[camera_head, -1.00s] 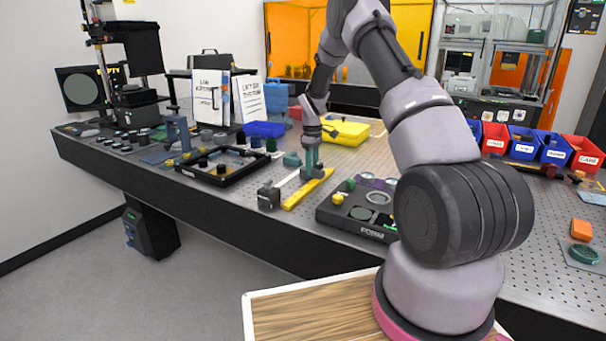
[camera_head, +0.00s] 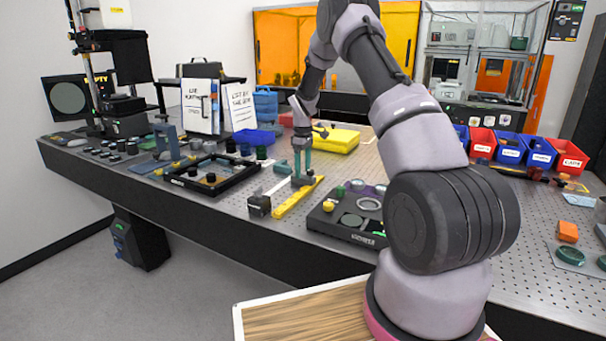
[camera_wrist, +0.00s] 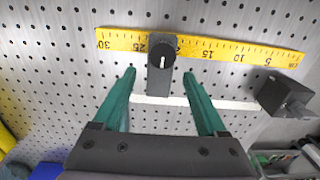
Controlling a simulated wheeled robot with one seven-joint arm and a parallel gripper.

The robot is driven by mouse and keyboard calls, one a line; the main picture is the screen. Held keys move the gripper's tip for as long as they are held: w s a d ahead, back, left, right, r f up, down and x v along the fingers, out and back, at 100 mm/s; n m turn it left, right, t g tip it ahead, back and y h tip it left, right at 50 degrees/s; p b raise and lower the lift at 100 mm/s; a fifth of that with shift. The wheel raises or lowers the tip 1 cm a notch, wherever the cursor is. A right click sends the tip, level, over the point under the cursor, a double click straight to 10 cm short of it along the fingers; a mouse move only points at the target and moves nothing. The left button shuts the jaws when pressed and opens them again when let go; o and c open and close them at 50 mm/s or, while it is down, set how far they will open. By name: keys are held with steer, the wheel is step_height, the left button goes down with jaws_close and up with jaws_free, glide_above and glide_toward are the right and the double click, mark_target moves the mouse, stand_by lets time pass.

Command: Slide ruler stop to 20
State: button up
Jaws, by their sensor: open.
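The yellow ruler (camera_wrist: 232,54) lies across the upper part of the wrist view, with 30 at its left end and 5 near its right end. The dark ruler stop (camera_wrist: 161,80) with its round black knob (camera_wrist: 162,53) straddles it. The stop sits just right of the 25 and well left of the 15, covering part of the scale. My gripper (camera_wrist: 159,73) is open. Its green fingertips are on either side of the stop's near part, with visible gaps. In the head view my gripper (camera_head: 302,182) is down at the ruler (camera_head: 296,199), hiding most of the stop.
A dark block (camera_wrist: 286,93) stands near the ruler's low-number end, with a pale strip (camera_wrist: 215,103) running toward it. A black frame tray (camera_head: 212,174) lies to the left in the head view. A black fixture box (camera_head: 348,226) lies right of the ruler.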

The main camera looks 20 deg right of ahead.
step_height(320, 180, up, 9)
steer(key=shift+f, duration=0.15)
stand_by(0.6)
step_height(320, 180, up, 14)
steer(key=m+t, duration=0.2)
steer(key=m, duration=0.1)
glide_above(303, 176)
steer(key=s+a, duration=0.1)
steer(key=s, duration=0.7)
steer(key=s+r+m+t, duration=0.1)
steer(key=s+r+m, duration=0.2)
steer(key=s+r, duration=0.6)
steer(key=s+a+r+m+t+y, duration=0.1)
steer(key=s+m+t, duration=0.1)
steer(key=s, duration=1)
steer(key=s+a+r+m+t+y, duration=0.1)
steer(key=s+m, duration=0.4)
steer(key=s, duration=0.7)
steer(key=shift+s+a+r+t, duration=0.15)
steer(key=shift+a+r+t, duration=0.1)
steer(key=shift+t, duration=0.35)
